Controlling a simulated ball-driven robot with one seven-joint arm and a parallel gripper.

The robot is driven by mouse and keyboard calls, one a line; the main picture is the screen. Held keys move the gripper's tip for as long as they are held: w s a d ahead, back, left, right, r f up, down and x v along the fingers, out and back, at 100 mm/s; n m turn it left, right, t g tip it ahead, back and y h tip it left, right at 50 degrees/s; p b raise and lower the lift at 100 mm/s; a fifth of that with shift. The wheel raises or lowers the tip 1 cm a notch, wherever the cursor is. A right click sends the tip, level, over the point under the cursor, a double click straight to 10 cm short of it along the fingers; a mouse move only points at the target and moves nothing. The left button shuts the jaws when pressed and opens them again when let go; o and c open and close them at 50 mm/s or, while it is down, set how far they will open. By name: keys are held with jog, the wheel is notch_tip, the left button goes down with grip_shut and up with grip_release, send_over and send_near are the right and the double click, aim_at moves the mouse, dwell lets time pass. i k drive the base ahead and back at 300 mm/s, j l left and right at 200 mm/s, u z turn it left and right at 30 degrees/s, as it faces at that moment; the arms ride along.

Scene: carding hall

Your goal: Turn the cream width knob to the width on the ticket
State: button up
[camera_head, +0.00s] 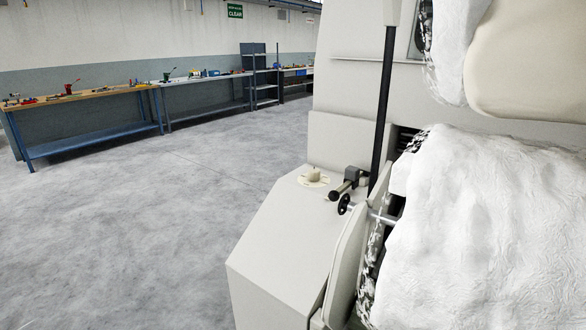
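A small cream knob (313,175) sits on a pale round plate on the sloped top of the cream machine housing (290,230). It is small in the picture, and I cannot read any marks or its setting. No ticket can be made out in this view. My gripper does not show in the frame, so its place relative to the knob cannot be seen.
A black-knobbed lever (335,195) and a small black handwheel (344,204) stand just right of the knob. A black upright bar (383,110) and white fibre (490,230) fill the right. Workbenches (85,120) line the far wall. The grey floor (150,230) at left is clear.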

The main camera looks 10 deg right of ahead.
aim_at(314, 174)
jog(key=i+j+u, duration=0.1)
jog(key=u, duration=0.25)
jog(key=i+u, duration=0.1)
jog(key=u, duration=0.2)
jog(key=i+j+u, duration=0.1)
jog(key=u, duration=0.25)
jog(key=i, duration=1.9)
jog(key=i+z, duration=0.25)
jog(key=i, duration=0.15)
jog(key=i+j+z, duration=0.2)
jog(key=i, duration=0.2)
jog(key=i+j+z, duration=0.25)
jog(key=i, duration=0.15)
